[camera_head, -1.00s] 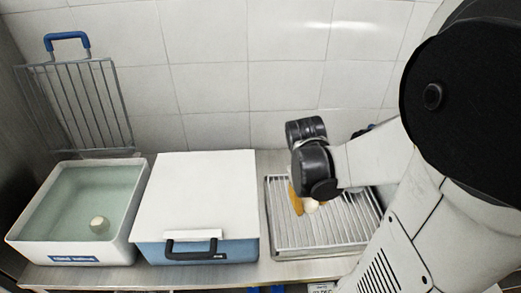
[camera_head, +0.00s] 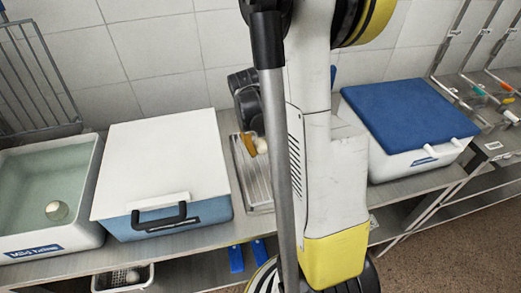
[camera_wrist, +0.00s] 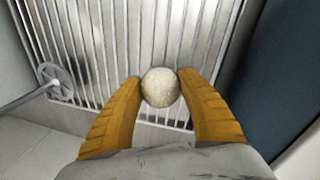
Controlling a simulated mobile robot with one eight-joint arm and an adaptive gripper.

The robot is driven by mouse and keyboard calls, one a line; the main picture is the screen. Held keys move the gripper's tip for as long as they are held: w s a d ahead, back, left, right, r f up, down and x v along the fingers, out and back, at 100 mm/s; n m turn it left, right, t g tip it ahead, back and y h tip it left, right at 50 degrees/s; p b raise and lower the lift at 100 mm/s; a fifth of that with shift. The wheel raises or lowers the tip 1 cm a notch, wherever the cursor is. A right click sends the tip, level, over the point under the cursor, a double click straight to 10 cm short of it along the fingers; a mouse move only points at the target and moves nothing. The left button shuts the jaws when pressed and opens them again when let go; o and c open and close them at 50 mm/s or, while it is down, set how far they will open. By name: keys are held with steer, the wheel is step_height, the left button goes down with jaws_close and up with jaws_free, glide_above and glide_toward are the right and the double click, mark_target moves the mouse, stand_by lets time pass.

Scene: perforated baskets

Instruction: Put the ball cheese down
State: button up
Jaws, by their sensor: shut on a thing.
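The ball cheese (camera_wrist: 160,87) is a small off-white ball held between the two orange fingers of my gripper (camera_wrist: 160,90) in the wrist view. It also shows in the head view (camera_head: 261,146), beside one orange finger. Behind it in the wrist view is a slatted metal rack (camera_wrist: 110,30); the same rack shows in the head view (camera_head: 262,193), partly hidden by my arm. I cannot tell whether the cheese touches the slats.
Left of the rack stands a blue box with a white lid (camera_head: 160,165). Farther left, an open tub (camera_head: 85,220) of liquid holds another pale ball (camera_head: 56,211). A blue-lidded white box (camera_head: 410,130) stands right of my arm. A metal disc on a rod (camera_wrist: 53,80) lies near the rack.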

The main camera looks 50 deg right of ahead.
steer(key=shift+f, duration=0.6)
steer(key=shift+f, duration=0.2)
steer(key=o, duration=1.1)
steer(key=shift+r, duration=0.1)
